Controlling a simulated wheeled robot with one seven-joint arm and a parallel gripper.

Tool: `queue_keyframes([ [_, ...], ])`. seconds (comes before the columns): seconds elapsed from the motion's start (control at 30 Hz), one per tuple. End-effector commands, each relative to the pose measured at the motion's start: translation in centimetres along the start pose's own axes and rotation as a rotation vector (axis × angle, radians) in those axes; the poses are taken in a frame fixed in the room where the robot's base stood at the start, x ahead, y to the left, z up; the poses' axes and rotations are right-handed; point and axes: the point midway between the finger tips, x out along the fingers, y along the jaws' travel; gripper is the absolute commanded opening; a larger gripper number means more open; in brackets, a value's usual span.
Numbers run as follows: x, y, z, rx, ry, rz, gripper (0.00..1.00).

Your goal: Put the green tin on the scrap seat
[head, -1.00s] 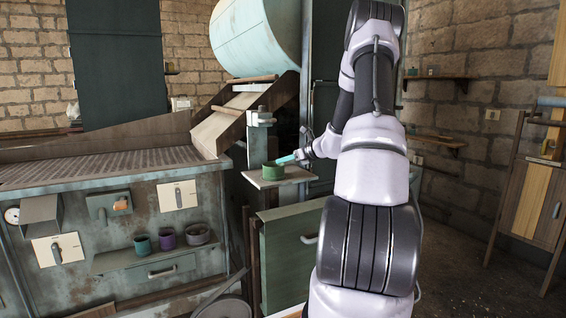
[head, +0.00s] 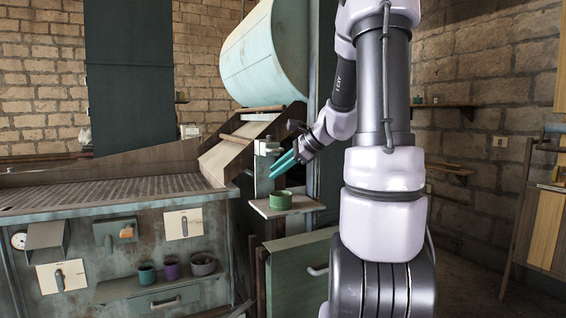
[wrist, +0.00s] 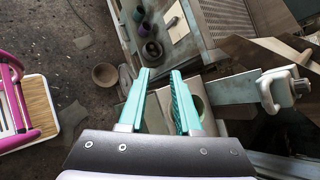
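The green tin (head: 281,200), a low round tin, stands upright on a small pale ledge (head: 296,210) beside the machine. My gripper (head: 272,175) is above the tin and slightly left in the head view, its teal fingers slanting down and apart from the tin. In the wrist view my gripper (wrist: 160,72) shows its two fingers spread with nothing between the tips. A rounded shape beside the right finger may be the tin, partly hidden. I cannot tell for sure which surface is the scrap seat; no label shows.
Teal (head: 146,274), purple (head: 172,269) and grey (head: 203,264) cups stand on a lower shelf at left. A grey post with a pale clamp (head: 268,148) rises behind the ledge. A pink-framed piece with a wooden top (wrist: 38,105) shows in the wrist view.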

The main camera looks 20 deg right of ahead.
Motion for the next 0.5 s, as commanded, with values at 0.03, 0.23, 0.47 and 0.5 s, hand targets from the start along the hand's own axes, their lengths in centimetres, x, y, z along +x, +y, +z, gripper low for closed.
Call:
queue_keyframes([
  [0.03,-0.7,2.0,2.8,-0.145,0.027,0.042,0.32],
  [0.23,-4.4,9.9,9.0,-0.717,0.146,0.189,0.32],
  [0.47,-9.5,15.9,11.2,-1.279,0.274,0.259,0.32],
  [0.5,-10.2,16.5,11.3,-1.346,0.292,0.261,0.32],
])
